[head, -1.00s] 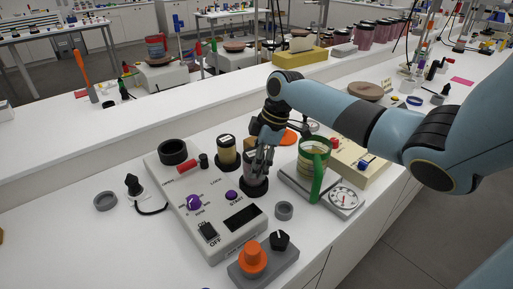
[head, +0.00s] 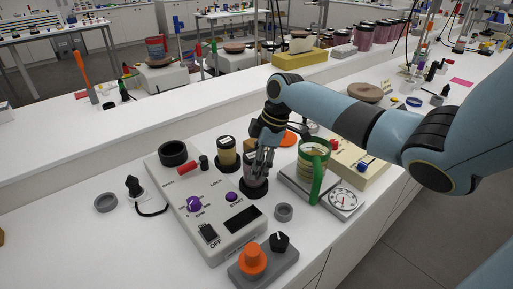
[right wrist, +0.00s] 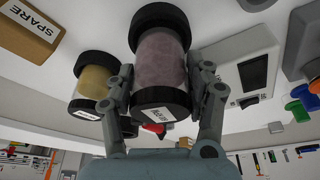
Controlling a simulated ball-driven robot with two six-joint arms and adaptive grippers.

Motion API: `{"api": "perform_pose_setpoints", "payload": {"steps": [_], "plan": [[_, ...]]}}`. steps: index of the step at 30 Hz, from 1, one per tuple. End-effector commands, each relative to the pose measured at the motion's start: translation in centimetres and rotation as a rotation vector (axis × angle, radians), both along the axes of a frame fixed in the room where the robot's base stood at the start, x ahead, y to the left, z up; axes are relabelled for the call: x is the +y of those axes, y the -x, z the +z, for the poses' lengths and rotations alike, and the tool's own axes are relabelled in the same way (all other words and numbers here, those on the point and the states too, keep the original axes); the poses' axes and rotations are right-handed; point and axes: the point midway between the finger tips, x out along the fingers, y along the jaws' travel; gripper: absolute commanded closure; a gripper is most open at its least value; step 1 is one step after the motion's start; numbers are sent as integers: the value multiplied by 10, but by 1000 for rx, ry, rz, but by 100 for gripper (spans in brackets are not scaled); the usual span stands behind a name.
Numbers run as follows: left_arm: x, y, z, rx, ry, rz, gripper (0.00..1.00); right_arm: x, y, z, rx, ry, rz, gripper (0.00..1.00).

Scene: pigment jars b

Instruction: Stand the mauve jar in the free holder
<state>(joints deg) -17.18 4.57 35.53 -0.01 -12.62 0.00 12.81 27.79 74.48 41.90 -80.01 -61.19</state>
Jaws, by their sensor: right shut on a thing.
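The mauve jar (right wrist: 160,62) has a dark lid with a white label (right wrist: 160,113). My right gripper (right wrist: 165,92) is shut on it, with one finger on each side. In the head view the right gripper (head: 263,160) comes down over the jar from above. The jar's base meets a black round holder (head: 253,192), also seen in the right wrist view (right wrist: 155,15). I cannot tell whether the base bears fully on it. An amber jar (head: 227,152) stands in a black holder beside it. My left gripper is out of view.
A cream control unit (head: 215,228) with an empty black ring (head: 173,151) stands left of the jars. A green-handled cup (head: 314,158) on a scale (head: 343,201) is close on the right. A grey ring (head: 284,212) and an orange-knobbed box (head: 262,266) lie in front.

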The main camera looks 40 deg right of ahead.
Motion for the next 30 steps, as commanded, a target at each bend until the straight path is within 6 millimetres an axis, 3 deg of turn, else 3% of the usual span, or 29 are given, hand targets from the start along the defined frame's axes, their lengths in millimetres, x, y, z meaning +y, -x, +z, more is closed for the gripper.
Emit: {"api": "perform_pose_setpoints", "payload": {"steps": [30], "plan": [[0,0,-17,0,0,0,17,0,0,-23,-1,0,0,99]]}}
